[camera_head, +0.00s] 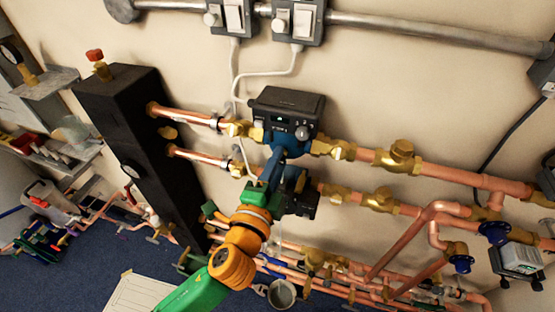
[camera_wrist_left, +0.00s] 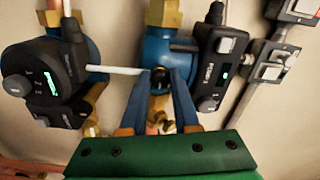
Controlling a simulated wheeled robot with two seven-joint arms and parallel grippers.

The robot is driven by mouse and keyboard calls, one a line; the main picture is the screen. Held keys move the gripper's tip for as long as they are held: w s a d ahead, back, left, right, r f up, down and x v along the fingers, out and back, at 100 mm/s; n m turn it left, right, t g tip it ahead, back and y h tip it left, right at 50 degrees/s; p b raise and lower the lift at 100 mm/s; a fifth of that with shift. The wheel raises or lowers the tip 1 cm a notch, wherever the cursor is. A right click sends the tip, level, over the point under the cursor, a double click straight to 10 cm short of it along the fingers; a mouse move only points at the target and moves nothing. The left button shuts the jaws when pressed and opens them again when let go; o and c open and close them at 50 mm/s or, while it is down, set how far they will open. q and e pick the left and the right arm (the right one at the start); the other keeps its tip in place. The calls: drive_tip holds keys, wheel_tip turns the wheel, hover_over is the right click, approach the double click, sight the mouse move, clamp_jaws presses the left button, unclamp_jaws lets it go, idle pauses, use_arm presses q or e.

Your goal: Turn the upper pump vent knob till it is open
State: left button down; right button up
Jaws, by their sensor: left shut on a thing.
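The upper pump (camera_head: 287,112) has a black control head with a lit display and sits in the upper copper line on the wall. In the wrist view its blue body (camera_wrist_left: 165,52) is in front of me and its control head (camera_wrist_left: 218,68) is to the right. My left gripper (camera_head: 275,153) reaches up to the pump from below. In the wrist view its two blue fingers (camera_wrist_left: 158,84) are shut on the small dark vent knob (camera_wrist_left: 158,76) at the pump's front. The fingers partly hide the knob, so I cannot tell how far it is turned. My right gripper is not in view.
The lower pump (camera_head: 300,194) is close below, partly behind my arm; it also shows at left in the wrist view (camera_wrist_left: 45,85). A white cable (camera_head: 268,75) hangs near the upper pump. A tall black box (camera_head: 135,150) stands at left. Copper pipes (camera_head: 400,245) crowd the lower right.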

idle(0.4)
use_arm(q)
drive_tip(key=c, duration=0.6)
unclamp_jaws()
drive_tip(key=shift+w, duration=0.1)
drive_tip(key=shift+c, duration=0.2)
drive_tip(key=b+v, duration=0.2)
drive_tip(key=v, duration=0.5)
